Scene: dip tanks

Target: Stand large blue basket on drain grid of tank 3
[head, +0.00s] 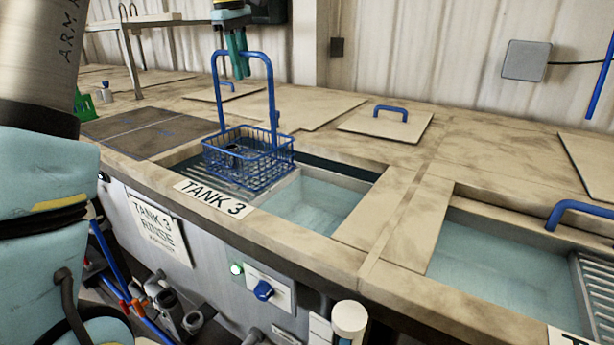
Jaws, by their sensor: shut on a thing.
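The large blue basket (248,158) is a wire basket with a tall blue hoop handle and a dark item inside. It is upright at the left part of tank 3, over the drain grid (200,167). I cannot tell whether its bottom touches the grid. The "TANK 3" label (214,197) is on the front rim, and open water (318,203) lies right of the basket. My gripper (237,68) has teal fingers and is shut on the top of the basket's handle.
Another open tank (500,265) with a blue handle and a grid is at the right. A lid with a blue handle (387,118) lies on the worktop behind. A dark panel (150,128) lies left of tank 3. A green object (84,105) stands far left.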

